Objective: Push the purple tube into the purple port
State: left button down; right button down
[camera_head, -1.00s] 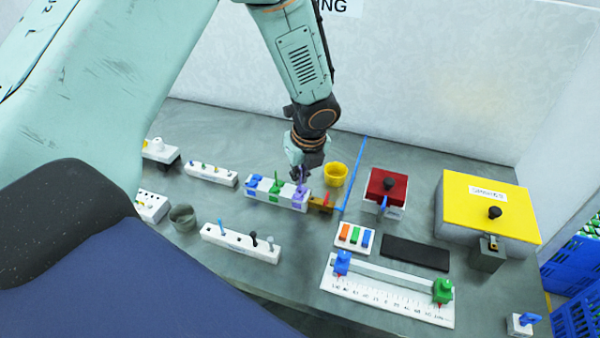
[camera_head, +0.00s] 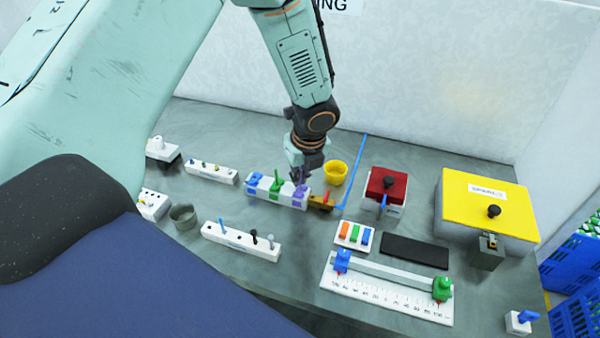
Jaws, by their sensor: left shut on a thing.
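The white port block (camera_head: 263,191) stands on the bench with a blue, a green and a purple port in a row. The purple port (camera_head: 300,192) is at its right end. My left gripper (camera_head: 300,177) points down right over the purple port and is shut on the purple tube (camera_head: 299,182). Little of the tube shows between the fingers and the port; how deep it sits I cannot tell. My right gripper is not in view.
A yellow cup (camera_head: 335,173) stands close to the right of my left gripper. A small brown-yellow piece (camera_head: 321,202) with a red part adjoins the block's right end. A white rack (camera_head: 240,241) with several pegs lies in front. A red-lidded box (camera_head: 388,187) stands further right.

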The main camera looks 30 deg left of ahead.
pick_arm(q)
jog(key=shift+f+b, duration=0.65)
jog(key=shift+f, duration=0.4)
dwell(0.4)
jog(key=c, duration=1.4)
grip_release()
jog(key=shift+c, duration=0.2)
jog(key=shift+r, duration=0.1)
jog(key=v, duration=1.2)
